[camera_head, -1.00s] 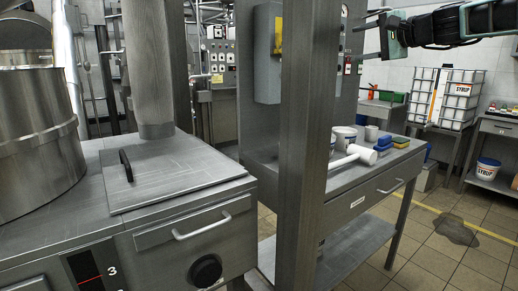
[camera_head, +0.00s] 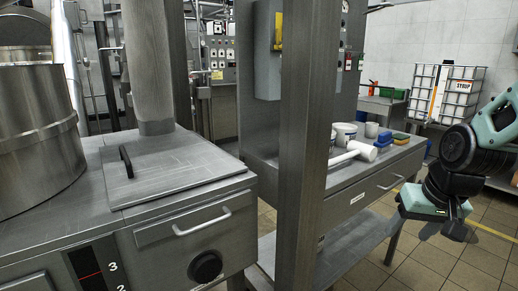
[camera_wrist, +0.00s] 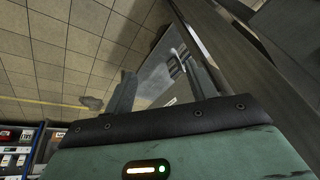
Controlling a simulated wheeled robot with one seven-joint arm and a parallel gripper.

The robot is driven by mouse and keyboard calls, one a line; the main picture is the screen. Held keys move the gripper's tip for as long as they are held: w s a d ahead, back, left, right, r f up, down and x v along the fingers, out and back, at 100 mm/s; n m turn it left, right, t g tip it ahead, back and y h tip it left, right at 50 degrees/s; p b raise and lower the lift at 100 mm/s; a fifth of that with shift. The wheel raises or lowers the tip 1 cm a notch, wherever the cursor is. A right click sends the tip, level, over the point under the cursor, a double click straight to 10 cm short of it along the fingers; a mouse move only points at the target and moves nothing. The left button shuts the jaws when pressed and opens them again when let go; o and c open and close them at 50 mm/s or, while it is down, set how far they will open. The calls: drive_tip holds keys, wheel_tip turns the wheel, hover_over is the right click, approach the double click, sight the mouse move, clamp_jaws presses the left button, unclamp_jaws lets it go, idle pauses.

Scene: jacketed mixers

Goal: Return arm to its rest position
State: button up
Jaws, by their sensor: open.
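My arm comes in from the right edge of the head view, folded downward. My gripper (camera_head: 428,222) hangs low with its fingers toward the floor, to the right of the steel side table (camera_head: 362,198). In the wrist view my gripper (camera_wrist: 155,82) shows two fingers standing apart. Nothing shows between them. Behind the fingers are floor tiles and the steel table's edge.
A steel post (camera_head: 302,150) stands in the middle. On the table lie a white mallet (camera_head: 352,154), tubs and blue and yellow blocks. A big mixer drum (camera_head: 38,140) is at left. A syrup tank (camera_head: 460,92) stands behind my arm. Tiled floor lies at the right.

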drive_tip(key=s+d+f+n+g, duration=0.1)
drive_tip(key=s+d+f, duration=0.15)
drive_tip(key=s, duration=0.55)
drive_tip(key=s+a+r+n+g+p, duration=0.1)
drive_tip(key=s+a+r+n+p, duration=0.3)
drive_tip(key=a, duration=0.5)
drive_tip(key=s+a+r+n+g+p, duration=0.1)
drive_tip(key=s+a+r+n+p, duration=0.3)
drive_tip(key=s+a, duration=0.5)
wheel_tip(320, 180, up, 3)
drive_tip(key=shift+a+r+g+p, duration=0.15)
drive_tip(key=shift+a+g+p, duration=0.3)
drive_tip(key=shift+p, duration=0.55)
